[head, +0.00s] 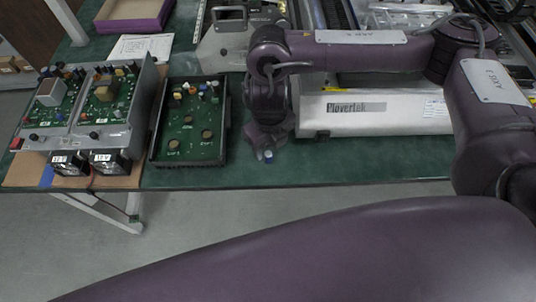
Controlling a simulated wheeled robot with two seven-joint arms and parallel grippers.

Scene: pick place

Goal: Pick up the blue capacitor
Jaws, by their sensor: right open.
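A small blue capacitor (268,156) with a pale top stands on the green table near its front edge. My right gripper (266,149) points down right over it, and its fingers are close around or just behind the capacitor. The jaws are open; whether a finger touches the capacitor I cannot tell. The gripper partly covers the table behind it. My left gripper is not in view.
A black-framed tray with a green circuit board (190,150) lies just left of the gripper. A grey chassis with boards and fans (133,120) is farther left. A white Plovertek machine (400,118) stands right of the gripper. The table's front edge (330,183) is close.

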